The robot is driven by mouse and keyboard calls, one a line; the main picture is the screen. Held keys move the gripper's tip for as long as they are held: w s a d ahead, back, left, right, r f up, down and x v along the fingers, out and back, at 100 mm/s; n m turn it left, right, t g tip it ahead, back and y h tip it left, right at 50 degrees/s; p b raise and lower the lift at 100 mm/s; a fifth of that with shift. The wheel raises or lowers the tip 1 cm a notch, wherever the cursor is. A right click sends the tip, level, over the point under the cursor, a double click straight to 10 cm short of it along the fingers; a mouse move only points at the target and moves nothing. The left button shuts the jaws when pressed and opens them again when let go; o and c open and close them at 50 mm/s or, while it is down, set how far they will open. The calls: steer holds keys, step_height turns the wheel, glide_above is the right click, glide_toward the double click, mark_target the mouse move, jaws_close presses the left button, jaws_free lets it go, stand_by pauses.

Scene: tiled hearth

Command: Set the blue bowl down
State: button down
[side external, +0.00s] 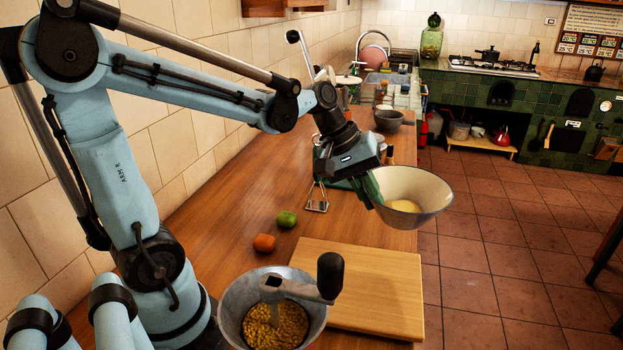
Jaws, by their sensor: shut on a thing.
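The bowl (428,212) is held in the air off the right edge of the wooden counter, over the floor. It is cream inside with a blue-grey outside, slightly tilted, and has something pale yellow (403,205) in its bottom. My gripper (374,188) is shut on the bowl's left rim with its green fingers. The fingertip inside the bowl and the bowl's far underside are hard to make out.
A wooden board (352,285) lies on the counter (222,216) in front. A grinder with a hopper of grains (272,328) stands left of it. A lime (286,219), an orange fruit (264,243), and a wire stand (317,197) are nearby. A dark bowl (389,121) sits farther back.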

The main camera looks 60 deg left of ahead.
glide_above(315, 271)
steer(key=d, duration=0.4)
steer(key=shift+s+f, duration=0.35)
steer(key=shift+f, duration=1.3)
steer(key=shift+s+f, duration=0.35)
steer(key=shift+f, duration=1.35)
steer(key=shift+s+f, duration=0.35)
steer(key=shift+f, duration=1.3)
steer(key=c, duration=1.7)
jaws_free()
steer(key=shift+f, duration=0.15)
steer(key=o, duration=0.5)
steer(key=shift+c, duration=0.2)
